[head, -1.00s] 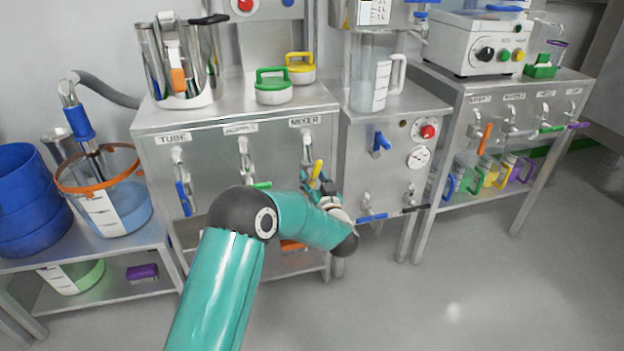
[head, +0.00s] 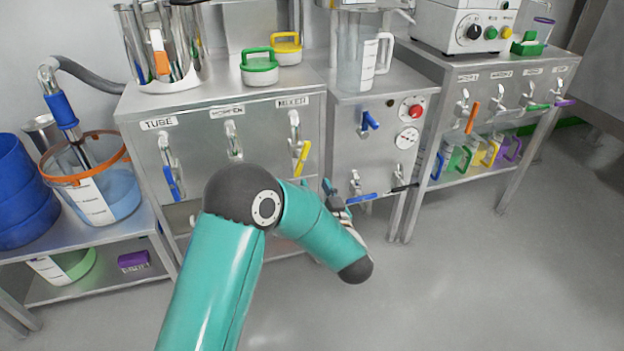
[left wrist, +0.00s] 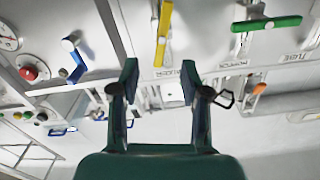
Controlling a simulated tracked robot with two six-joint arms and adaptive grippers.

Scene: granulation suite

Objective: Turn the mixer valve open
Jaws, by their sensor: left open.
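The mixer valve's yellow handle (head: 301,157) hangs down and slightly left from its pipe, below the MIXER label (head: 293,101) on the steel cabinet. In the left wrist view, which is upside down, the yellow handle (left wrist: 163,32) points up the picture, just beyond the fingertips and in line with the gap between them. My left gripper (left wrist: 160,72) is open and empty, apart from the handle. In the head view the left gripper (head: 336,192) is partly hidden behind my forearm, low and right of the handle. The right gripper is not in view.
The tube valve's blue handle (head: 173,183) is left on the same cabinet. A green valve handle (left wrist: 266,24) sits beside the yellow one in the wrist view. Right stands a panel with a red button (head: 416,111) and blue lever (head: 370,121). The floor in front is clear.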

